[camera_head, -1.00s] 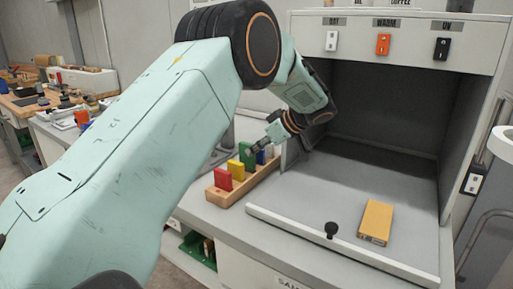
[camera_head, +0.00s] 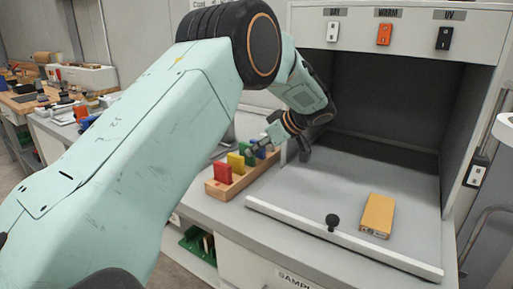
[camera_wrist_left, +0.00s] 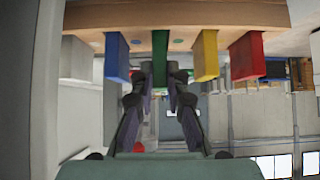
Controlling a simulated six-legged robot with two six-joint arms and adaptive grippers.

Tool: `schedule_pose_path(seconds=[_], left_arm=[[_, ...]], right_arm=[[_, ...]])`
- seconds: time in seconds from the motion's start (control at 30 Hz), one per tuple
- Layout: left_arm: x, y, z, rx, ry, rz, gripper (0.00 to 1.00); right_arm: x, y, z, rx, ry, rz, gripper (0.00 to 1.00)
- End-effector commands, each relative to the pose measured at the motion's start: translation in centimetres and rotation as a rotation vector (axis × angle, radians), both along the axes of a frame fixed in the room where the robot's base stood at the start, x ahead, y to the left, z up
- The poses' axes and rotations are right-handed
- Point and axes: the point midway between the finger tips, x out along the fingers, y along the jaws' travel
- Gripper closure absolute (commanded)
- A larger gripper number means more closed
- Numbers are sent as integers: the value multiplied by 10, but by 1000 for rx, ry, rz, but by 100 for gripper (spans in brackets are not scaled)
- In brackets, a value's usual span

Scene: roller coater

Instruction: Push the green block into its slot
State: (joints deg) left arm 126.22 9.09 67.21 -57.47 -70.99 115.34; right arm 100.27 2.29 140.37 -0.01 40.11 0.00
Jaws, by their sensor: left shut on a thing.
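The wooden rack (camera_head: 239,187) stands on the counter left of the booth, with a row of upright coloured blocks. It also shows upside down at the top of the left wrist view (camera_wrist_left: 185,16). The green block (camera_wrist_left: 173,72) stands in the rack between the blue block (camera_wrist_left: 117,57) and the yellow block (camera_wrist_left: 205,55). My left gripper (camera_wrist_left: 166,72) is shut on the green block, with a finger on either side. In the head view the left gripper (camera_head: 256,148) is over the rack and partly hides the green block. My right gripper is not in view.
The red block (camera_head: 222,173) is at the rack's near end. An orange-yellow box (camera_head: 377,215) lies on the booth floor. A white bar with a black knob (camera_head: 332,221) runs along the booth's front. The booth floor is otherwise clear.

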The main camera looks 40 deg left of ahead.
Motion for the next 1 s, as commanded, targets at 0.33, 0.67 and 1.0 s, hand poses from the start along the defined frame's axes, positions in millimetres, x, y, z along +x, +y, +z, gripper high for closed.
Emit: schedule_pose_path(seconds=[0.33,0.67,1.0], left_arm=[[0,0,-8,0,0,0,100],[0,0,-12,0,0,0,76],[0,0,-11,0,0,0,59]], right_arm=[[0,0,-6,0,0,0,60],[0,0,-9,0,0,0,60],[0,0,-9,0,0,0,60]])
